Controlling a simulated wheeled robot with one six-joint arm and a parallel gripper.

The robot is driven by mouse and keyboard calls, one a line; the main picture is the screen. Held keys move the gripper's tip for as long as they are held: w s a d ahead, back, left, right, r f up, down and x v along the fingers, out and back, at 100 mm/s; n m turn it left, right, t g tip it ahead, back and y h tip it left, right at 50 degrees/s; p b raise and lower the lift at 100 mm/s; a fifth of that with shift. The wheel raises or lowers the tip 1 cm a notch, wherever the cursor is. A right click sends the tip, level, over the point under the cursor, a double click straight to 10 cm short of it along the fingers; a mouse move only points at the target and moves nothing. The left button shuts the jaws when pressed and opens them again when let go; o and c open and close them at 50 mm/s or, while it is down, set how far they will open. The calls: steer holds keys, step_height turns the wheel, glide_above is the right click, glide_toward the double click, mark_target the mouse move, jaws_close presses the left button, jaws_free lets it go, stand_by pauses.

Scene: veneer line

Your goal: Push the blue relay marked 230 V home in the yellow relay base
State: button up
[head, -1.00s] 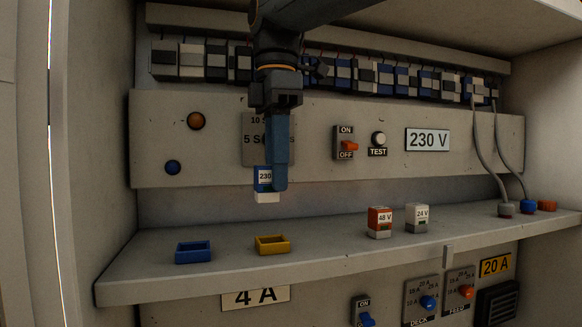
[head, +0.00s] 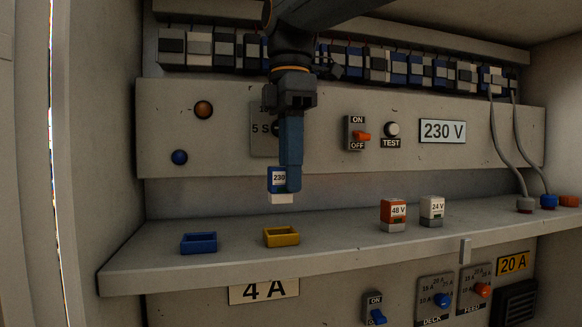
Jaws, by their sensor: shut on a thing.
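My gripper (head: 290,182) points down and is shut on the blue relay (head: 278,178), whose label starts with 230; one finger covers its right side. The relay is upright, with a white lower part, and hangs in the air. The yellow relay base (head: 281,237) is an open-topped socket on the shelf, below the relay. A clear gap shows between the relay's bottom and the base, and the base looks empty.
A blue base (head: 199,243) stands left of the yellow one on the shelf (head: 340,236). An orange 48 V relay (head: 393,213) and a white 24 V relay (head: 432,210) stand to the right. Behind is a panel with an ON/OFF switch (head: 357,134) and TEST button (head: 392,130).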

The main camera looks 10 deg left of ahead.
steer(key=shift+f+b, duration=1.05)
steer(key=shift+f, duration=0.75)
steer(key=shift+p, duration=0.9)
stand_by(0.4)
steer(key=shift+f+b, duration=0.9)
steer(key=shift+f, duration=0.5)
steer(key=o, duration=1.1)
steer(key=shift+r, duration=0.1)
step_height(320, 180, up, 6)
steer(key=shift+r+b, duration=0.2)
steer(key=shift+b, duration=0.45)
steer(key=shift+r, duration=0.6)
